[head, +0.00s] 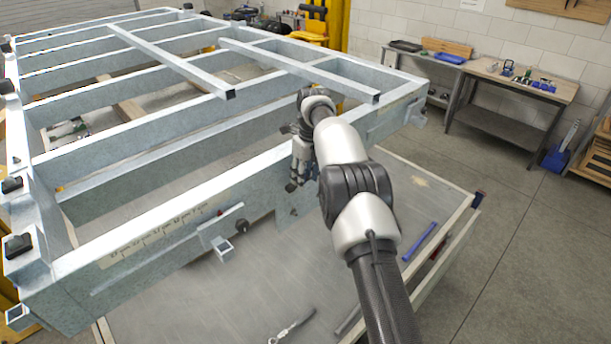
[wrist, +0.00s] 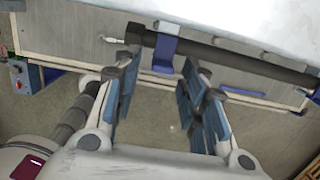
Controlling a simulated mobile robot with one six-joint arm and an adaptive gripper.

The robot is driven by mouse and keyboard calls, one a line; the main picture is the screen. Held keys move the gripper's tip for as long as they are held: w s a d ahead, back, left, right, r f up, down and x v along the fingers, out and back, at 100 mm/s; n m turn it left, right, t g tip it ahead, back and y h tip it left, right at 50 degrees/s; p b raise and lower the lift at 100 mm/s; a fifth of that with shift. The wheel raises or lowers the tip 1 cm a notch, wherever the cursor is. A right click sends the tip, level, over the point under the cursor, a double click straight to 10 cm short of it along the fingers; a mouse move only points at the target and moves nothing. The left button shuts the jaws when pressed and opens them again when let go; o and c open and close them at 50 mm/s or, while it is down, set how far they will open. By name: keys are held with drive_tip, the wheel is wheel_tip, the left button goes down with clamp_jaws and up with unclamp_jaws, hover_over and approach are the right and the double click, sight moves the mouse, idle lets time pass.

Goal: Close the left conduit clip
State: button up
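In the wrist view a blue clip (wrist: 164,48) sits by a long dark tube (wrist: 235,58), between and beyond my fingertips. I cannot tell which of the clips it is, or how far its jaw stands open. My gripper (wrist: 160,82) is open, with blue pads on both fingers and nothing between them. In the head view my gripper (head: 299,178) hangs close to the near side rail of the trailer frame (head: 165,205). My arm and gripper cover that part of the rail, and no clip can be made out there.
A grey-topped table (head: 240,295) stands under the frame, with a blue bar (head: 419,241) and a grey-handled tool (head: 292,327) on it. A small bracket (head: 223,247) juts from the rail left of my gripper. A workbench (head: 515,82) stands at the back right.

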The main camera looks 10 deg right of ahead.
wheel_tip(320, 180, up, 7)
drive_tip(key=shift+s+d+r, duration=0.2)
drive_tip(key=shift+s+d, duration=0.05)
drive_tip(key=shift+s, duration=0.15)
idle(0.4)
